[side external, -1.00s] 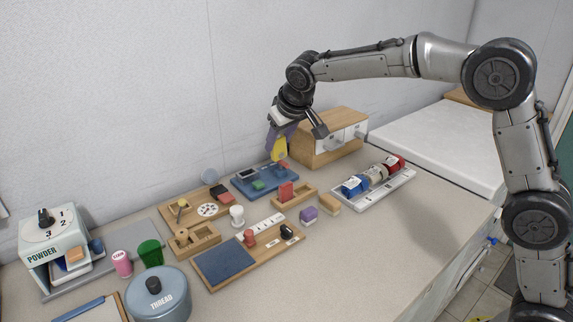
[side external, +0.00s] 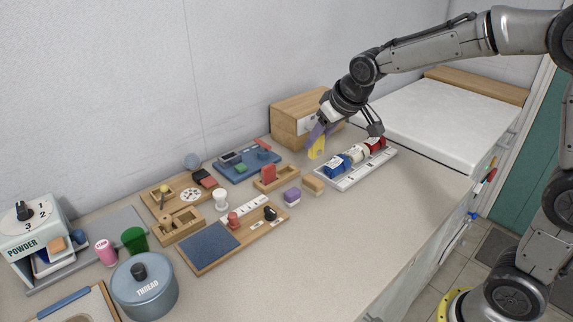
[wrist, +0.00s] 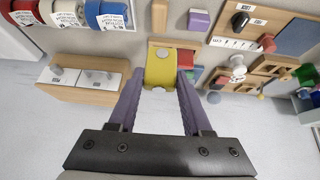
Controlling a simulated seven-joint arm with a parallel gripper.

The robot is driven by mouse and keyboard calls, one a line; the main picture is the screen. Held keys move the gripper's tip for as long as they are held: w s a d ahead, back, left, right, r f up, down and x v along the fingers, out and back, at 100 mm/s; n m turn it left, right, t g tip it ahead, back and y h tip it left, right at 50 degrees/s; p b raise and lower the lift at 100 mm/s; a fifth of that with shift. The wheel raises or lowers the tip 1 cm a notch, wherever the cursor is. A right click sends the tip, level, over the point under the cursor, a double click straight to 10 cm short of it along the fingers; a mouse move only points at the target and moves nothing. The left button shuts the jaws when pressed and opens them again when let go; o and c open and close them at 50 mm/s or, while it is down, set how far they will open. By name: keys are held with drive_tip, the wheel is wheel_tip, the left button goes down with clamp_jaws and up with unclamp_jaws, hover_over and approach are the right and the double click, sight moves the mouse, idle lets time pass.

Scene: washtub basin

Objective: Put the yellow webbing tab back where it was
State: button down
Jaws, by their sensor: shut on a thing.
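The yellow webbing tab (side external: 316,148) is held in the air above the counter, near the front of the wooden drawer box (side external: 296,112). In the wrist view the tab (wrist: 160,68) sits between the tips of my two purple fingers, with a round fitting showing on it. My gripper (side external: 317,142) is shut on the tab and points down. In the side view the tab is left of the rack of blue, white and red rolls (side external: 347,184). My fingers partly cover the tab there.
A blue tray (side external: 238,174), a wooden holder with a red block (side external: 261,186), a purple block (side external: 292,196) and a wooden block (side external: 313,186) stand nearby on the counter. The counter's front right (side external: 350,235) is clear. A white raised surface (side external: 450,115) lies behind.

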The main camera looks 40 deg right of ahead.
drive_tip(key=w+f, duration=0.2)
drive_tip(key=w, duration=0.1)
drive_tip(key=w+f, duration=0.5)
drive_tip(key=w, duration=0.2)
drive_tip(key=shift+w+d+f, duration=0.1)
drive_tip(key=shift+d+f, duration=0.05)
drive_tip(key=shift+f, duration=0.1)
drive_tip(key=shift+x, duration=0.8)
drive_tip(key=shift+f, duration=1.4)
drive_tip(key=shift+f, duration=0.1)
drive_tip(key=c, duration=0.6)
unclamp_jaws()
